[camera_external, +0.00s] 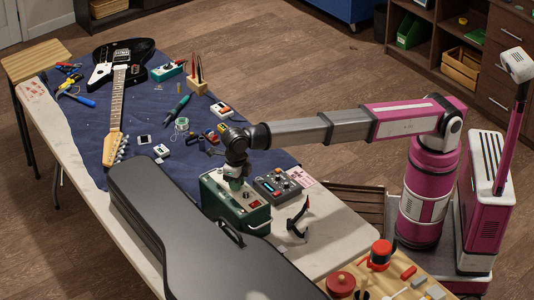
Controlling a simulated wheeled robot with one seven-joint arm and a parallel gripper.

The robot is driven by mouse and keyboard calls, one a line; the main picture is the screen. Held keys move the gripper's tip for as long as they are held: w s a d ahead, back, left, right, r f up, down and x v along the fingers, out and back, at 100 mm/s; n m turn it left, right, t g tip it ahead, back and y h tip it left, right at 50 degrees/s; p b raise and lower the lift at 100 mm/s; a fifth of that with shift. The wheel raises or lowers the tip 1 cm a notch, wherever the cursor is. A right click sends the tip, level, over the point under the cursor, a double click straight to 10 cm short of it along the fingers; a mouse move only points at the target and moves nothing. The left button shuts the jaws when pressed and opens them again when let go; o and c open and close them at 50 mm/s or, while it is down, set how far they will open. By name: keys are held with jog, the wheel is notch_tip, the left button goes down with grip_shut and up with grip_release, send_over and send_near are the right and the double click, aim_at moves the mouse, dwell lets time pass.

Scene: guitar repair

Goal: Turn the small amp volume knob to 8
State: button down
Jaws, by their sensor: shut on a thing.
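The small amp (223,214) is a green box with a metal handle on its right side, standing on the workbench behind the guitar case. My gripper (237,184) points straight down onto the amp's top panel, where it is shut on a knob. The knob itself is hidden by the gripper, and its setting and any number marks cannot be read from here. Small red and pale details show on the amp's top beside the gripper.
A grey pedal box (278,187) with knobs stands right beside the amp. A black guitar case (195,240) lies close in front. A black stand (298,215) is to the right. An electric guitar (118,75) and several tools lie on the blue cloth (150,118).

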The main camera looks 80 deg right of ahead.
jog(key=m, duration=0.4)
jog(key=shift+m, duration=0.3)
jog(key=m, duration=0.3)
jog(key=shift+m, duration=0.3)
jog(key=m, duration=0.4)
jog(key=shift+m, duration=0.3)
jog(key=m, duration=0.3)
jog(key=shift+m, duration=0.3)
jog(key=m, duration=1.2)
jog(key=shift+m, duration=2.2)
